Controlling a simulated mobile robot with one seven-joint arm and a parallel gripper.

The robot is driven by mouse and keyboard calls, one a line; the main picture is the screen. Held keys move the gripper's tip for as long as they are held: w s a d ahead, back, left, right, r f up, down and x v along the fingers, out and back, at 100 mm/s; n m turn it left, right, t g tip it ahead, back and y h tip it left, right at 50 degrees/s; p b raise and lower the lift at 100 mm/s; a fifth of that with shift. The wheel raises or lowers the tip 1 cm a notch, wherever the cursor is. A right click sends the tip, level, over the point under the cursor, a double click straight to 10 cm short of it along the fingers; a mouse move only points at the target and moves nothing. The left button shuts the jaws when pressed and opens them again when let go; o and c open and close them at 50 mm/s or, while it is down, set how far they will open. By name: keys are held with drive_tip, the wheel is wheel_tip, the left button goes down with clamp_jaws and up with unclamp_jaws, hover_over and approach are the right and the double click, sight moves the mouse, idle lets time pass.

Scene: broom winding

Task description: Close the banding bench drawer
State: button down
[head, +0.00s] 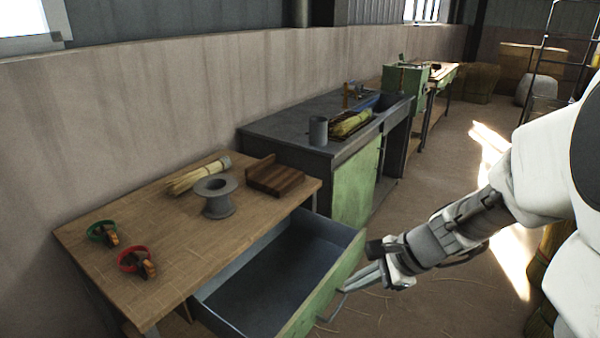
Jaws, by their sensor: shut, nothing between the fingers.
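The banding bench (113,271) has a wooden top and stands at the left. Its drawer (262,290) is pulled far out and looks empty, with a dark inside and a green front (325,286). A metal bar handle (333,309) is on the drawer's outer face. My gripper (342,290) is shut, with its tips close to the drawer front near the handle. I cannot tell whether the tips touch the front or the handle.
On the bench top are a straw bundle (196,177), a grey spool (215,199), a wooden block (275,179), and green (101,230) and red (131,259) banded tools. A green-doored cabinet (355,188) stands behind. The floor at right (440,300) is open, with loose straw.

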drive_tip(key=w+d+f+m+t+b, duration=0.1)
drive_tip(key=w+d+f+m+b, duration=0.2)
drive_tip(key=f, duration=0.4)
drive_tip(key=w+d+f+m+b, duration=0.1)
drive_tip(key=w+f+m+b, duration=0.15)
drive_tip(key=f+m, duration=0.45)
drive_tip(key=n+b, duration=0.1)
drive_tip(key=b, duration=0.3)
approach(311, 305)
drive_tip(key=shift+y, duration=0.4)
drive_tip(key=f, duration=0.1)
drive_tip(key=w+a+f, duration=0.1)
drive_tip(key=f, duration=0.1)
drive_tip(key=a+f, duration=0.1)
drive_tip(key=shift+w+f, duration=0.25)
drive_tip(key=shift+f, duration=0.15)
drive_tip(key=shift+w+a, duration=0.3)
drive_tip(key=shift+a, duration=0.05)
